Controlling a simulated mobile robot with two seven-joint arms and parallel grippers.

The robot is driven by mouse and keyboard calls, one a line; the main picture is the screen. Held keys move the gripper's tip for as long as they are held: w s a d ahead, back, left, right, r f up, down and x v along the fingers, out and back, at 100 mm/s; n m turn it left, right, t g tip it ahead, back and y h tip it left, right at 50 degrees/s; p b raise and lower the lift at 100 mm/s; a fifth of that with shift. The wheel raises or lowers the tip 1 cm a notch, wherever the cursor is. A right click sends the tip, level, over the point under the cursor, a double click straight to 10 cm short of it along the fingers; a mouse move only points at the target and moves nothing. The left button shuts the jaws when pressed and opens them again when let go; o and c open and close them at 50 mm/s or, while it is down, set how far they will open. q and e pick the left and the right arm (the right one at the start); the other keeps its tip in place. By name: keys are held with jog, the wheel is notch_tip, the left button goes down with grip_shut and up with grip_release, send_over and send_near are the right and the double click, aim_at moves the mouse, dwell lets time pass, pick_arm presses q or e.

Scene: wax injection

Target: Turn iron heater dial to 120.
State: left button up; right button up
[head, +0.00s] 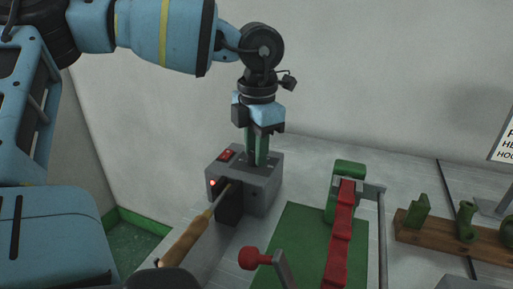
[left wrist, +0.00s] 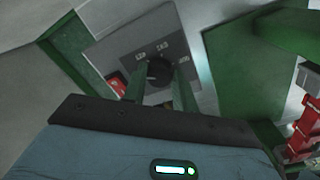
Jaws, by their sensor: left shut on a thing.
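The iron heater (head: 262,189) is a small grey box on the table, with a red switch (head: 227,155) on top and a lit red light on its front. My left gripper (head: 256,160) points straight down onto the top of the box. In the left wrist view the black dial (left wrist: 158,72) sits on a grey plate with printed numbers around it, too small to read surely. The green fingers of the left gripper (left wrist: 160,88) are on either side of the dial, shut on it. The dial is hidden by the fingers in the head view. My right gripper is not in view.
A wooden-handled iron (head: 186,241) has its tip in the heater's black front part (head: 229,207). To the right are a green mat (head: 293,228), a red-and-green clamp (head: 341,222) and a wooden rack (head: 421,230) with green pieces. A wall stands behind.

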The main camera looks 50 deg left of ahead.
pick_arm(q)
jog(key=m, duration=0.3)
jog(key=shift+m, duration=1.4)
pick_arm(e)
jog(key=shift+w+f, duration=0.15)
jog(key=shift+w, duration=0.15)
pick_arm(q)
jog(key=shift+m, duration=0.5)
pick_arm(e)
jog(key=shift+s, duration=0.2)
pick_arm(q)
jog(key=o, duration=1)
